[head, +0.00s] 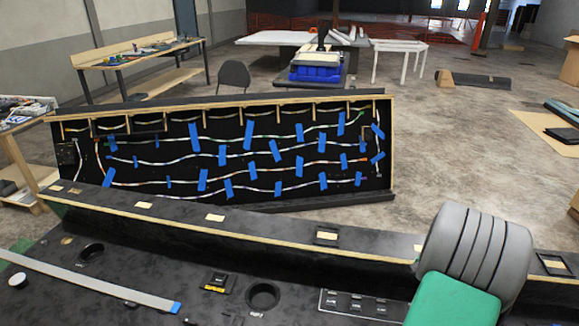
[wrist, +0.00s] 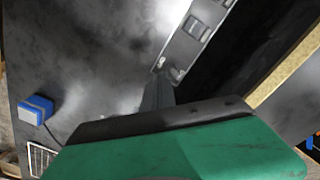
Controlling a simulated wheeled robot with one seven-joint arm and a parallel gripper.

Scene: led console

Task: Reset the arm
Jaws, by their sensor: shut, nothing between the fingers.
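In the wrist view my gripper (wrist: 158,95) shows as dark grey fingers beyond its green body. The fingers are together, with nothing visible between them. They point across the black console surface (wrist: 90,70), near a pale metal plate with dark slots (wrist: 197,28). I cannot tell how far above the surface they are. In the head view my grey and green arm covers the lower right of the console (head: 200,265), and the fingertips are not in view.
The console carries a switch panel (head: 358,304), a round cup-like hole (head: 263,296) and a grey strip (head: 90,283). Behind it leans a black panel with wires and blue tape (head: 225,170). A blue block (wrist: 36,110) shows at left in the wrist view. Open floor lies farther back.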

